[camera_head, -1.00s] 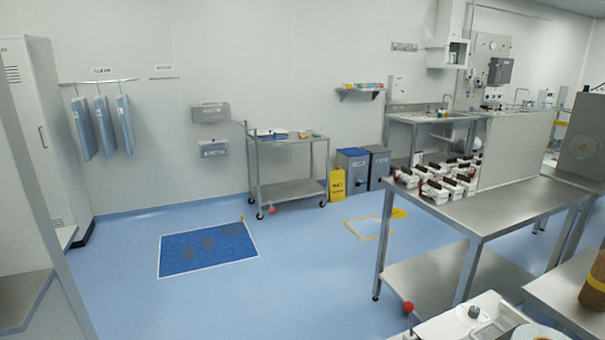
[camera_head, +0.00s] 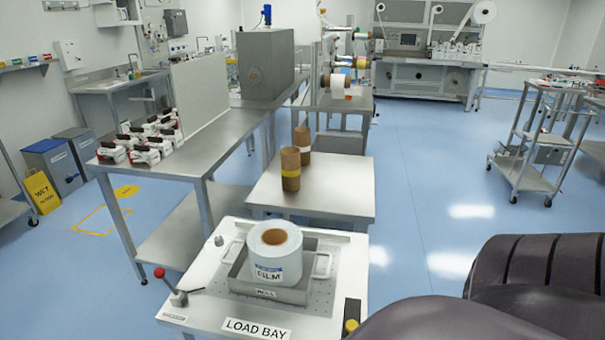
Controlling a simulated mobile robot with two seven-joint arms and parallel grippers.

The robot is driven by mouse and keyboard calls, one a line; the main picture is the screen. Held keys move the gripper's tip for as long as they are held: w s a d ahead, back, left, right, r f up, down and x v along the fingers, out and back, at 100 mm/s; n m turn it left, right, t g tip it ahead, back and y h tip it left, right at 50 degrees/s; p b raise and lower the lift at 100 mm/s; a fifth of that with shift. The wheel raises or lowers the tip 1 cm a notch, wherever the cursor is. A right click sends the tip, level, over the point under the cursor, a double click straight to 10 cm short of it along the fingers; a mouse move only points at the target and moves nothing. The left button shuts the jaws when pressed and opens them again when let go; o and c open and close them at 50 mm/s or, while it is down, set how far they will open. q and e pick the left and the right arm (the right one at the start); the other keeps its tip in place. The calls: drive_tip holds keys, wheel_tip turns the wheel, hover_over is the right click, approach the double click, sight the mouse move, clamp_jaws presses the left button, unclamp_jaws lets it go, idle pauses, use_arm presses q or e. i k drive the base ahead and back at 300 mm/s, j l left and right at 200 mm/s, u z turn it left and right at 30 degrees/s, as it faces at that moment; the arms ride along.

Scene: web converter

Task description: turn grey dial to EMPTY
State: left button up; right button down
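A small grey knob (camera_head: 218,240), likely the grey dial, stands on the back left corner of the white LOAD BAY table (camera_head: 205,280). It is too small to read its setting, and I see no EMPTY mark. A lever with a red ball (camera_head: 160,272) sticks out at the table's left edge. A white FILM roll (camera_head: 274,252) sits in a grey tray (camera_head: 238,278) on the table, to the right of the knob. Neither of my grippers is in view.
A steel table (camera_head: 325,185) with two brown rolls stands behind the load bay. A long bench (camera_head: 200,150) holds several red-and-white devices. A yellow WET sign (camera_head: 42,192) is at left. Blue floor is open to the right, towards a steel cart (camera_head: 525,170). Dark arm parts of mine cover the lower right.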

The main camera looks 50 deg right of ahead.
sight(218, 241)
drive_tip(key=z, duration=1.6)
drive_tip(key=i+j+u, duration=0.4)
drive_tip(key=u, duration=0.15)
